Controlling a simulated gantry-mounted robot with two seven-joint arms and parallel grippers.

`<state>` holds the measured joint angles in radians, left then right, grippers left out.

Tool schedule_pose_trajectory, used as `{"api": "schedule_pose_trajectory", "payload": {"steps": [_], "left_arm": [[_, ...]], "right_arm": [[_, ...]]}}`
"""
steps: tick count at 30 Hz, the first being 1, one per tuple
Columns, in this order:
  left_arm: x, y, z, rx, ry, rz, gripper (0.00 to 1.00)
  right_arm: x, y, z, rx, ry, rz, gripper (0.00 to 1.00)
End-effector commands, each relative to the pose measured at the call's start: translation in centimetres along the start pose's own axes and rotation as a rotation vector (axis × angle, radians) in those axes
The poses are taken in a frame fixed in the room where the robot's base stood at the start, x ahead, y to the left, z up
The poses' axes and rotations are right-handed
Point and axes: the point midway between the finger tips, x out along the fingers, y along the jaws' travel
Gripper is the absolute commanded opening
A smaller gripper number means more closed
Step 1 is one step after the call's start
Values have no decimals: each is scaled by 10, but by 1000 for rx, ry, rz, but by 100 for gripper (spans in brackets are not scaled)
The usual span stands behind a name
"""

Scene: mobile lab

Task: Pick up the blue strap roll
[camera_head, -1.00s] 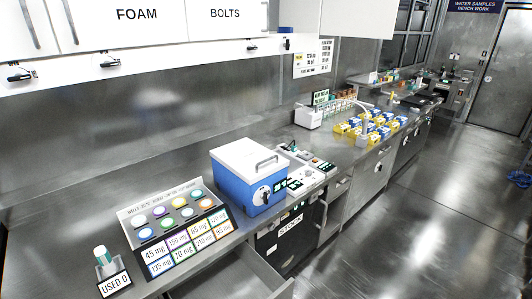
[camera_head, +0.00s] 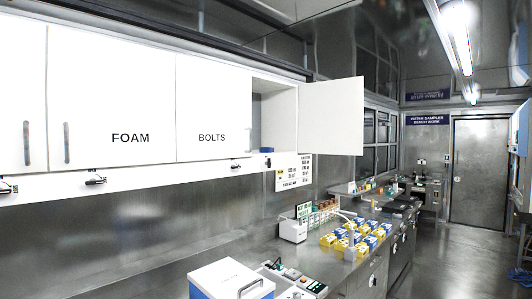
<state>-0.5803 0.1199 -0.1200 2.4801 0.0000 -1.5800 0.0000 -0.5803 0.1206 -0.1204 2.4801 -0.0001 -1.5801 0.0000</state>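I cannot make out a blue strap roll for certain. Another blue thing (camera_head: 520,277) lies low on the floor at the right edge, too small to identify. Neither of my grippers is in view.
The open cabinet's white door (camera_head: 331,116) sticks out to the right. Closed cupboards marked FOAM and BOLTS (camera_head: 212,105) are to its left. Below, the bench holds a blue box with a white lid (camera_head: 230,279) and yellow-and-blue boxes (camera_head: 348,238). The aisle floor at right looks clear.

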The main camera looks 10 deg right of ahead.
Motion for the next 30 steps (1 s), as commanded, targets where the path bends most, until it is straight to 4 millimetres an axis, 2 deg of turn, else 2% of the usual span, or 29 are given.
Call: {"api": "schedule_pose_trajectory", "payload": {"steps": [6,18,30], "left_arm": [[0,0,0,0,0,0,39],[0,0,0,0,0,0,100],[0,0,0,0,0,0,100]], "right_arm": [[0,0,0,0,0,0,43],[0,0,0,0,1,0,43],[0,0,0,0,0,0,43]]}}
